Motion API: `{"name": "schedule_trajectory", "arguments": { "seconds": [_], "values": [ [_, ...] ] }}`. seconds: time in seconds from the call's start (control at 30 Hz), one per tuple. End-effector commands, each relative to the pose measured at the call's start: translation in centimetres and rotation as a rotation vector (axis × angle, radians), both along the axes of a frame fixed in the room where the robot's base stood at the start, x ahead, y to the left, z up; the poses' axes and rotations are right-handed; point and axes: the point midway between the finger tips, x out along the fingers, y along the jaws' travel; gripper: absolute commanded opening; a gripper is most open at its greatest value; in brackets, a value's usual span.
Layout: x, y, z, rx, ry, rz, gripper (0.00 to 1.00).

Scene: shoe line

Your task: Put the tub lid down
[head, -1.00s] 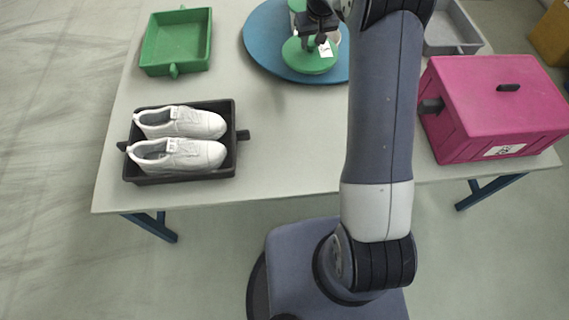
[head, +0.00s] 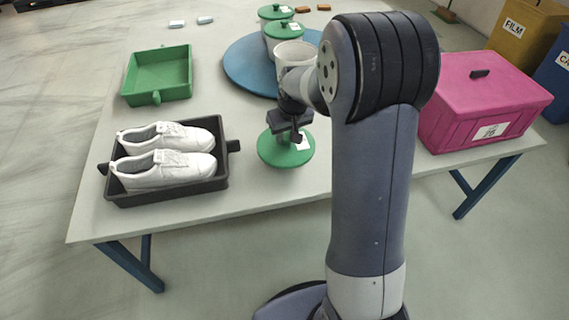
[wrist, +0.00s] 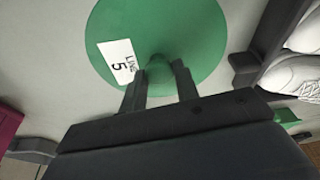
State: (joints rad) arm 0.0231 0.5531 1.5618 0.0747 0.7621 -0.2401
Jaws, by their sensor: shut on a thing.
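The tub lid (head: 272,152) is a round green disc with a white label. My gripper (head: 290,134) is shut on its knob, over the front part of the table. In the wrist view the green lid (wrist: 205,40) shows its label "LINE 5", and the fingers of my gripper (wrist: 160,82) close on the central knob. I cannot tell whether the lid touches the table or hangs just above it. An open whitish tub (head: 290,52) stands on the blue round board behind, partly hidden by my arm.
A black tray (head: 220,181) with two white shoes stands left of the lid. A green tray (head: 158,76) is behind it. A pink box (head: 478,104) is at the right. Bare table surrounds the lid.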

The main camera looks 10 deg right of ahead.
Motion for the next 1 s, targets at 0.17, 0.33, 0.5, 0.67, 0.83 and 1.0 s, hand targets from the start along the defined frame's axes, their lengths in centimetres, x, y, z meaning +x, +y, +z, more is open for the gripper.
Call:
{"name": "schedule_trajectory", "arguments": {
  "seconds": [0.17, 0.33, 0.5, 0.67, 0.83, 1.0],
  "values": [
    [0.0, 0.0, -3.3, 0.000, 0.003, 0.000, 0.06],
    [0.0, 0.0, -4.4, 0.000, 0.001, 0.000, 0.06],
    [0.0, 0.0, -6.9, 0.000, 0.003, 0.001, 0.06],
    [0.1, 0.0, -7.6, 0.000, 0.000, 0.001, 0.06],
    [0.1, 0.0, -7.5, 0.000, 0.000, 0.001, 0.06],
    [0.1, 0.0, -7.8, 0.000, 0.000, 0.001, 0.34]
  ]
}}
